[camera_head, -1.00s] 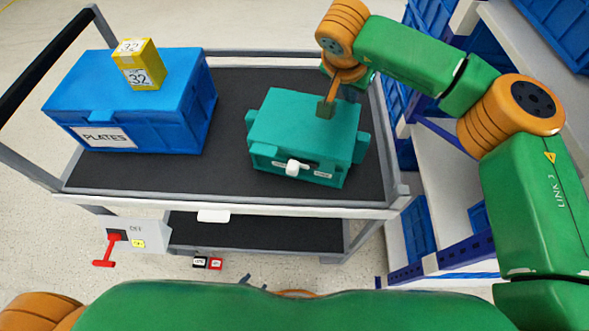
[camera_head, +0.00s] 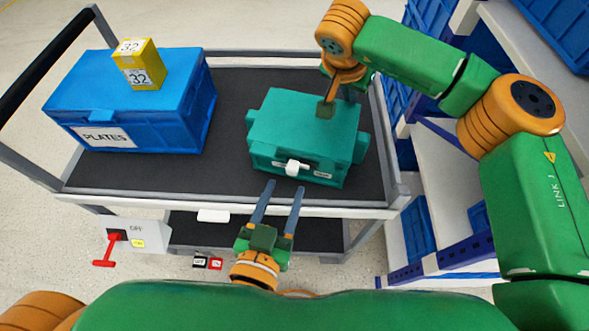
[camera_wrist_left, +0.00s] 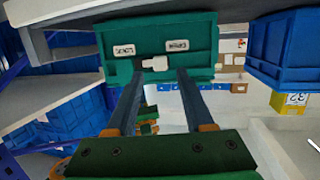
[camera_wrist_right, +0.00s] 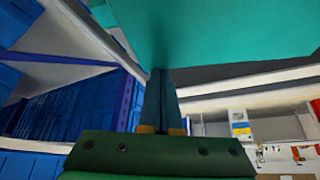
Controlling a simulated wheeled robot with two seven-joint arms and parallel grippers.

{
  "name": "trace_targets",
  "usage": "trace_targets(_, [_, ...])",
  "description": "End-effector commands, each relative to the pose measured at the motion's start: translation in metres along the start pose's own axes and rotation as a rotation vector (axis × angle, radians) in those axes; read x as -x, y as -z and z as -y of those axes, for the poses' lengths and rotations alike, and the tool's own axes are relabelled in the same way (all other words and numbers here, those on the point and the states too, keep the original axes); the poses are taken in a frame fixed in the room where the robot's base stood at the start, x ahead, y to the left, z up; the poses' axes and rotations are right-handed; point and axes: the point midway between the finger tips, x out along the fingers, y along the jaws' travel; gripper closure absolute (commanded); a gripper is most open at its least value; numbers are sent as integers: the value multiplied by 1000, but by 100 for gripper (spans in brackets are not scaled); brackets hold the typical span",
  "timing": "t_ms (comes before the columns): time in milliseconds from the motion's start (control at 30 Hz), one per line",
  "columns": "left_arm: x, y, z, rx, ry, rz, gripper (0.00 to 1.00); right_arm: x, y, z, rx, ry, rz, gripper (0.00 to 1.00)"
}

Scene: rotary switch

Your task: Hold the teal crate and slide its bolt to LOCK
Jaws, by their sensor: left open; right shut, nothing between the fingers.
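The teal crate (camera_head: 303,125) sits on the cart's dark top, right of centre. On its front face is a bolt with a white knob (camera_head: 292,167), between two small white labels too small to read surely. The knob also shows in the left wrist view (camera_wrist_left: 155,63). My left gripper (camera_head: 285,188) is open and empty in front of the crate, its fingers pointing at the knob, which lies ahead of the gap between them. My right gripper (camera_head: 325,112) is shut and empty, tips down at the crate's lid; its fingers also reach the teal surface in the right wrist view (camera_wrist_right: 160,75).
A blue crate (camera_head: 60,95) labelled PLATES stands left on the cart, with a yellow box (camera_head: 138,66) on it. A grey switch box with a red handle (camera_head: 112,240) is at the cart's front left. Shelves with blue bins (camera_head: 420,225) stand to the right.

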Motion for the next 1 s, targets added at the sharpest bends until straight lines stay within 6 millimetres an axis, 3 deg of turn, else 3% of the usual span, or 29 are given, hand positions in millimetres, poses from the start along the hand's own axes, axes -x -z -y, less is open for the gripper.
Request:
trace_targets(200, [-29,-1,0,-1,0,-1,48,-2,-4,-1,4,-4,9,100])
trace_targets(533, [-35,-1,0,-2,0,1,48,-2,-4,-1,4,-4,10,100])
trace_targets(567, [-35,-1,0,-2,0,1,50,-2,-4,-1,4,-4,10,100])
trace_targets(700, [-35,-1,0,-2,0,1,88,-3,-4,-1,4,-5,10,100])
trace_targets(767, [-35,-2,0,-2,0,1,100,-3,-4,-1,4,-5,10,100])
trace_targets(1000, [-35,-2,0,-2,-1,2,100,-3,-4,-1,4,-5,10,100])
